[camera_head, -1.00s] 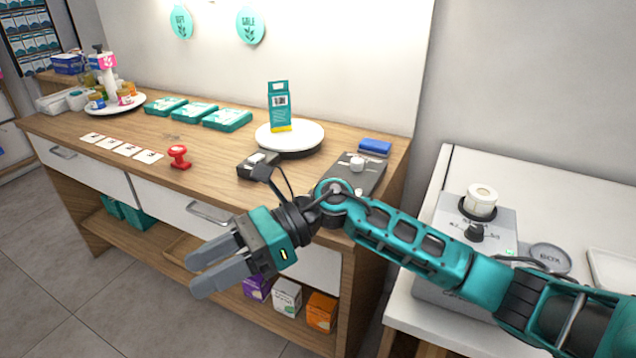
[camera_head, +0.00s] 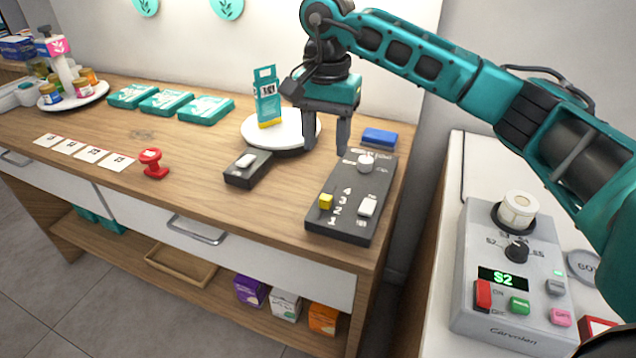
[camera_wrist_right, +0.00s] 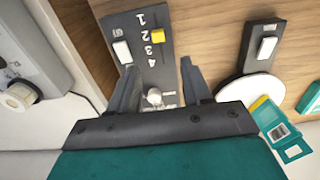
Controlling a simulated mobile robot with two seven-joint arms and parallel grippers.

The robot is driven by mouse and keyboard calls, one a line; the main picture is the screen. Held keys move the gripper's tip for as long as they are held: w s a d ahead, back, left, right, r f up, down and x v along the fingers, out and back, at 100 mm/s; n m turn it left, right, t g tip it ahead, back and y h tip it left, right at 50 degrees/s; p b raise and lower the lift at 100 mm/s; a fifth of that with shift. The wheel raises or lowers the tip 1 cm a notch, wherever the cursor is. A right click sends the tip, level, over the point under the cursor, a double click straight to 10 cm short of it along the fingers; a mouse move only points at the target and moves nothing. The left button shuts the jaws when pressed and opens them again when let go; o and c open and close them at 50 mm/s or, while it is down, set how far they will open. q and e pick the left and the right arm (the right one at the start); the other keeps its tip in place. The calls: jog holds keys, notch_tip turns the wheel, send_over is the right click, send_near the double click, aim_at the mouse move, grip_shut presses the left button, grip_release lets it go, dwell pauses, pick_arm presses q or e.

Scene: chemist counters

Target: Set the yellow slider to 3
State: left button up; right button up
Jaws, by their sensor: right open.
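The yellow slider (camera_head: 326,201) sits on a dark grey control panel (camera_head: 340,233) at the right front of the wooden counter. It also shows in the right wrist view (camera_wrist_right: 158,36), beside the printed 2 of the scale 1 to 4. My right gripper (camera_head: 324,148) is open and empty, fingers pointing down, above the far end of the panel. In the right wrist view its fingertips (camera_wrist_right: 158,67) lie to either side of the panel, with the slider beyond them. My left gripper is out of view.
The panel also carries a white round knob (camera_head: 367,162) and a white rocker switch (camera_head: 367,207). A round white stand (camera_head: 252,132) with a teal box (camera_head: 267,95), a small switch box (camera_head: 247,170) and a blue block (camera_head: 379,137) are nearby. A grey device (camera_head: 510,270) stands at right.

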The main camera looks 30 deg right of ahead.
aim_at(326, 197)
jog(key=f, duration=1.2)
jog(key=shift+s, duration=0.2)
jog(key=shift+c, duration=0.3)
grip_shut()
